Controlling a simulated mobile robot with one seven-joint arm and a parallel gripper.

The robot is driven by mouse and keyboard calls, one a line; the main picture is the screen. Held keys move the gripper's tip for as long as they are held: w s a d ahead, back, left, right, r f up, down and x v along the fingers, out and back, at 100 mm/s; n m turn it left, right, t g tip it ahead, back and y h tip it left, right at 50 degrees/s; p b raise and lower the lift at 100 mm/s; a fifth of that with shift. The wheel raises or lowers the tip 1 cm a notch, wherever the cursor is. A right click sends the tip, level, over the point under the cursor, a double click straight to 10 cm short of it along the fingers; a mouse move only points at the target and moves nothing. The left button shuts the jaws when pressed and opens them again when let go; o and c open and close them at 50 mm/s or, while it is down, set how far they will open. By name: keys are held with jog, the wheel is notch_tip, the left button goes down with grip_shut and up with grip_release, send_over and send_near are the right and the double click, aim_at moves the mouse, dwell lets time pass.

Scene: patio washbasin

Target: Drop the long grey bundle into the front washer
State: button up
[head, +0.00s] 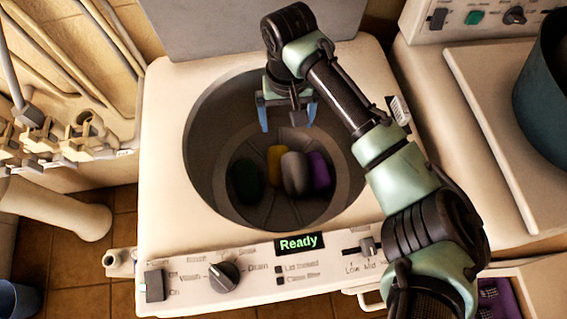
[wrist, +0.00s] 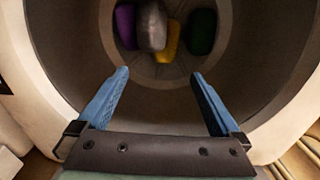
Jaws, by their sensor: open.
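The front washer (head: 160,200) stands open in the middle of the head view, its round tub facing up. The long grey bundle (head: 295,174) lies at the bottom of the tub, between a yellow bundle (head: 276,155) and a purple bundle (head: 320,172). It also shows in the wrist view (wrist: 151,27), partly over the yellow one. A dark green bundle (head: 247,181) lies to the left in the head view. My gripper (head: 288,122) is over the tub opening, its blue fingers spread and pointing down. Nothing is between the fingers in the wrist view (wrist: 160,76).
The washer's raised lid (head: 225,25) stands behind the tub. A control panel (head: 190,272) with a "Ready" display runs along the front. A second machine (head: 480,120) at the right bears a dark teal tub (head: 545,90). Pipes and taps (head: 85,140) are at the left.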

notch_tip(320, 180, up, 10)
jog(key=b, duration=0.1)
jog(key=shift+f, duration=0.1)
dwell(0.4)
